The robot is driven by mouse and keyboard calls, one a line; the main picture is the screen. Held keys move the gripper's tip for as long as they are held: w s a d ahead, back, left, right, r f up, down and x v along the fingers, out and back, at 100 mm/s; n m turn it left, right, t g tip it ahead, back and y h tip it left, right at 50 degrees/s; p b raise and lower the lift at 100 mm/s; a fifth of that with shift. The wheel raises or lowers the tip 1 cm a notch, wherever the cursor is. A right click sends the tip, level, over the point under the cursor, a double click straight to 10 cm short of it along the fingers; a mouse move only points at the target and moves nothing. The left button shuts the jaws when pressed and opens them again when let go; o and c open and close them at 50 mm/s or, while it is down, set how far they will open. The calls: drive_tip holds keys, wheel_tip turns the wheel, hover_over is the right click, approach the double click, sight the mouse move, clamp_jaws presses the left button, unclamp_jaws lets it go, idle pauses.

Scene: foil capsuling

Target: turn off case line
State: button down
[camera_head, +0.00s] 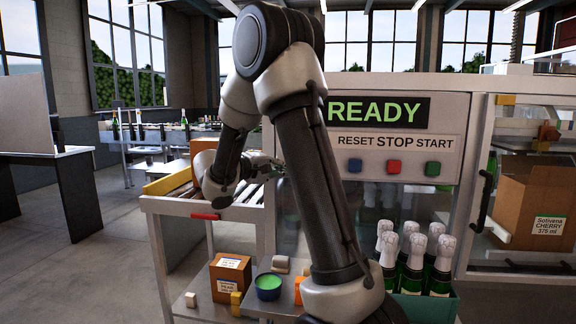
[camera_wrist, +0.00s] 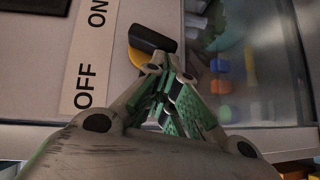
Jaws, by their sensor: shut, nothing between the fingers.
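In the wrist view a black switch handle (camera_wrist: 151,39) on a yellow base (camera_wrist: 137,58) sits on a grey panel. A white label (camera_wrist: 90,55) beside it reads OFF at one end and ON at the other. The handle lies crosswise to the label, nearer the ON end. My gripper (camera_wrist: 168,75) is shut and empty, its tips close to the handle and base. I cannot tell whether they touch. In the head view my gripper (camera_head: 264,165) is partly hidden by my arm, and the switch is not visible.
A READY display (camera_head: 378,110) stands above blue, red and green buttons (camera_head: 394,166). Foil-topped bottles (camera_head: 411,262) stand in a green crate at the front. A cardboard box (camera_head: 230,274) and green bowl (camera_head: 268,287) are on a low shelf. A cherry box (camera_head: 530,203) is inside the right enclosure.

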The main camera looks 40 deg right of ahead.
drive_tip(key=shift+s+d+f+n+h, duration=0.2)
drive_tip(key=shift+f+n+h, duration=0.05)
drive_tip(key=shift+f, duration=0.35)
drive_tip(key=shift+s+d+f+n+h, duration=0.15)
drive_tip(key=shift+s+f+n+h, duration=0.1)
drive_tip(key=shift+f, duration=0.3)
drive_tip(key=w+a+f, duration=0.1)
drive_tip(key=a+f, duration=0.6)
drive_tip(key=a, duration=0.4)
drive_tip(key=shift+w, duration=0.35)
drive_tip(key=shift+f, duration=0.1)
